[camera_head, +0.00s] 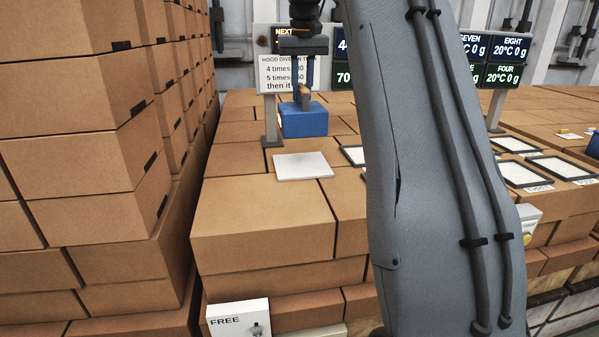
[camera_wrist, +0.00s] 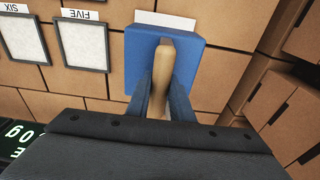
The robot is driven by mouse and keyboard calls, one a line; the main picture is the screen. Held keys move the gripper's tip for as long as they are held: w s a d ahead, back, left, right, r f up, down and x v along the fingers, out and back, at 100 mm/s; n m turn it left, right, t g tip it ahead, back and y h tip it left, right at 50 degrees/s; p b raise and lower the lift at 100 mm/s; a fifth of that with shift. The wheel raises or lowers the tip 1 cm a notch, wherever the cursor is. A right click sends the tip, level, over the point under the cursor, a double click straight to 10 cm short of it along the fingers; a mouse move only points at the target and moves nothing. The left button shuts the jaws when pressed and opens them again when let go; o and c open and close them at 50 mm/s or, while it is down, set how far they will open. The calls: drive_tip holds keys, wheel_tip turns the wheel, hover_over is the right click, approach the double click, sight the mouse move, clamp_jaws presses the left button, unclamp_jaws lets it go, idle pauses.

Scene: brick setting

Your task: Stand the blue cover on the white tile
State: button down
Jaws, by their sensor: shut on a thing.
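The blue cover (camera_head: 304,122) is a box-like block with a tan upright handle (camera_head: 303,96). My gripper (camera_head: 304,90) is shut on that handle from above. In the wrist view the cover (camera_wrist: 192,70) shows below the jaws, with the handle (camera_wrist: 160,85) between the two fingers. The white tile (camera_head: 302,166) lies flat on the boxes, nearer the head camera than the cover. In the wrist view a white strip (camera_wrist: 165,18) shows past the cover's edge, likely the tile, mostly hidden. I cannot tell whether the cover touches the surface beneath it.
Tall box stacks (camera_head: 80,150) rise close on the left. A sign on a post (camera_head: 270,120) stands just left of the cover. Black-framed white pads (camera_head: 520,172) lie to the right, some labelled. A "FREE" switch box (camera_head: 238,318) is at the front. My arm hides the middle.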

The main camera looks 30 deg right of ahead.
sight(302, 127)
drive_tip(key=shift+w+f, duration=0.15)
drive_tip(key=shift+f, duration=0.4)
drive_tip(key=shift+f+p, duration=1.35)
drive_tip(key=shift+f, duration=3.45)
drive_tip(key=c, duration=1.6)
unclamp_jaws()
drive_tip(key=shift+f, duration=0.25)
drive_tip(key=shift+o, duration=0.2)
drive_tip(key=shift+r, duration=0.15)
drive_tip(key=r+b, duration=0.1)
drive_tip(key=r, duration=0.3)
drive_tip(key=s+r+b, duration=0.1)
drive_tip(key=r, duration=0.3)
drive_tip(key=r+b, duration=0.2)
drive_tip(key=r, duration=0.2)
drive_tip(key=shift+s+a, duration=0.2)
drive_tip(key=shift+s, duration=0.05)
drive_tip(key=shift+f, duration=0.1)
